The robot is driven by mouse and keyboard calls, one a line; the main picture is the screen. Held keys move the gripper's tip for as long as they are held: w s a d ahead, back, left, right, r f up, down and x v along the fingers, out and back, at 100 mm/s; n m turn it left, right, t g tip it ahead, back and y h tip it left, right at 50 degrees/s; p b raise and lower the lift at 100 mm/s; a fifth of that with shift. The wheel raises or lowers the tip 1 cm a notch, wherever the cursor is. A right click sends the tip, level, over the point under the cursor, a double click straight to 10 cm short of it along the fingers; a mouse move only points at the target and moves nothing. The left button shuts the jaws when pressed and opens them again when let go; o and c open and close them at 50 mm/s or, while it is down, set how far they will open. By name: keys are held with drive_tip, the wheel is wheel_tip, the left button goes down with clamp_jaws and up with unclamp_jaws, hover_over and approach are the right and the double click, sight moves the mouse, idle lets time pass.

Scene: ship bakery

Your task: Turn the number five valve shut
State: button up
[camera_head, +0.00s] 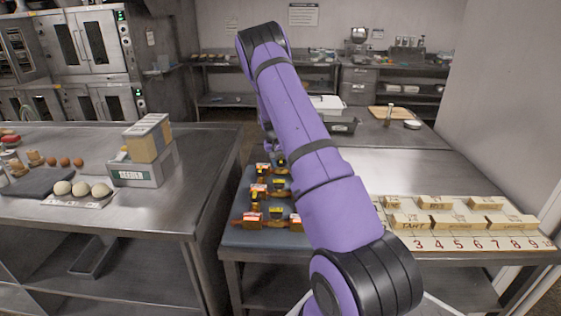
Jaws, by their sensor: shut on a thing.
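Several small valves with orange bodies and yellow-and-black tops stand in rows on a blue-grey mat (236,238) on the steel table. One valve (252,219) is at the front left, another valve (258,191) is behind it, and one more valve (263,169) is farther back. I cannot read any numbers on them, so I cannot tell which is number five. My purple arm reaches across the mat and hides its right part. My gripper is hidden behind the arm, so its hold on any valve does not show.
Wooden blocks with lettering stand on a numbered board (436,244) at the right. A grey box (143,172) holding cards, pale balls and eggs are on the left table (190,207). An aisle separates the tables. Ovens (92,45) stand at the back left.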

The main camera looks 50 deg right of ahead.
drive_tip(key=o, duration=0.9)
drive_tip(key=shift+o, duration=0.2)
drive_tip(key=v, duration=1)
drive_tip(key=shift+r, duration=0.4)
